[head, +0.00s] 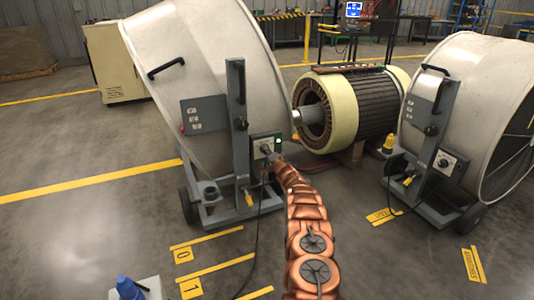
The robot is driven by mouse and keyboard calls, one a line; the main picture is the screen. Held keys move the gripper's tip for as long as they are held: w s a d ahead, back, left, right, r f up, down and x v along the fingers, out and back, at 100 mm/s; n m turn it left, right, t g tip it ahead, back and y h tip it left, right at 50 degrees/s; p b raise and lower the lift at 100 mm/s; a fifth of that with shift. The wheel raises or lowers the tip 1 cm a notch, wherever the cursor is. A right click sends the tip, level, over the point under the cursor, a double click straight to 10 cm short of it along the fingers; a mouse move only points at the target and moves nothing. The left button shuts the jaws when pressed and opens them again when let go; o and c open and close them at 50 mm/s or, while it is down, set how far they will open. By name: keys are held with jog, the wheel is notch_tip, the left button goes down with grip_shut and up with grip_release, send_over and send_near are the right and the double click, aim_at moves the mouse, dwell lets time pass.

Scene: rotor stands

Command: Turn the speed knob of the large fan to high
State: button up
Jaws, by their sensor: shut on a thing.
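The large fan (205,55) is the big pale drum on a grey wheeled stand at the left. Its control box (256,138) is low on the right side of the stand, with a small lit green lamp (278,139). My gripper (266,151) is at the front of this box, at the end of my copper-coloured arm. It is shut on the speed knob, which it mostly hides. The knob's setting is too small and covered to read.
A second drum fan (455,90) with its own knob box (447,161) stands at the right. A large motor stator (365,105) lies between the fans. A dark cable runs along the floor by my arm.

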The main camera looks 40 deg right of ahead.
jog(key=shift+d+m, duration=0.1)
jog(key=shift+m, duration=0.5)
jog(key=o, duration=1.1)
jog(key=shift+o, duration=0.2)
jog(key=shift+s, duration=0.15)
jog(key=v, duration=1.1)
jog(key=shift+s+a, duration=0.2)
jog(key=shift+s, duration=0.15)
